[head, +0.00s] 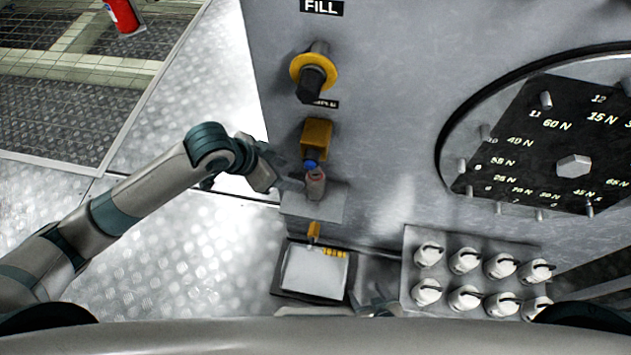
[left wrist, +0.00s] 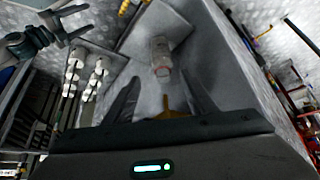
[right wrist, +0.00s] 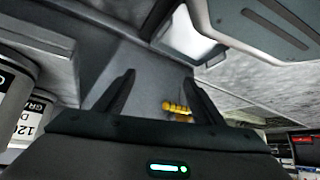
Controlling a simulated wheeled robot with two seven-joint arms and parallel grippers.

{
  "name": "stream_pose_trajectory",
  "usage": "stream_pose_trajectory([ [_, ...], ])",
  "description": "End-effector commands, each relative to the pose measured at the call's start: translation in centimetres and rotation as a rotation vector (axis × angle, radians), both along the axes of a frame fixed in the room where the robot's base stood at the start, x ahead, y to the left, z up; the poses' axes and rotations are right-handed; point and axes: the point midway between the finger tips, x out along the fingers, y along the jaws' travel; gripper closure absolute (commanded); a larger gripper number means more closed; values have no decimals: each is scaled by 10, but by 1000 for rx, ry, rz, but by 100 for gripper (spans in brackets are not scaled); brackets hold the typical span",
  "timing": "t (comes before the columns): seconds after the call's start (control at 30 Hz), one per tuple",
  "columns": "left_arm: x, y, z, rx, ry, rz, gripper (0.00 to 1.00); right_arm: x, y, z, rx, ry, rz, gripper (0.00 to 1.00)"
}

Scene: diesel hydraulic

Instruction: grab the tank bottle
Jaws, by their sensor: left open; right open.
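A small pale bottle with a reddish ring (head: 316,184) stands on a small grey shelf (head: 318,207) under a yellow tap with a blue part (head: 314,143). The bottle (left wrist: 161,58) also shows in the left wrist view, ahead of the fingertips and roughly centred between them. My left gripper (head: 283,182) is open and empty, just left of the bottle; I cannot tell whether a finger touches it. My right gripper (head: 372,302) is low at the bottom of the head view, partly hidden. The right wrist view shows its open fingers (right wrist: 159,78) with nothing held.
A rack (head: 410,256) of several white bottles is on the right. A small tray with yellow pieces (head: 313,272) sits below the shelf. A yellow-ringed knob (head: 314,72) and a large dial plate (head: 545,145) are on the panel. Open floor lies left.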

Motion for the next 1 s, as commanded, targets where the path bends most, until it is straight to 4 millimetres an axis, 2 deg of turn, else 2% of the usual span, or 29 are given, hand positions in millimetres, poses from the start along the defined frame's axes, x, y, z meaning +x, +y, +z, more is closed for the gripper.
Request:
stream_pose_trajectory([
  [0.3, 17, -26, -49, -1, 3, 1, 49, -12, -5, -7, -10, 33, -1, 38],
  [0.5, 26, -39, -73, 0, 2, 1, 49, -16, -9, -9, -16, 45, -2, 38],
  [0.67, 29, -43, -81, -1, -1, 0, 49, -20, -11, -12, -20, 55, -1, 38],
  [1.0, 29, -44, -82, -1, -1, 0, 49, -19, -10, -12, -20, 55, -1, 38],
])
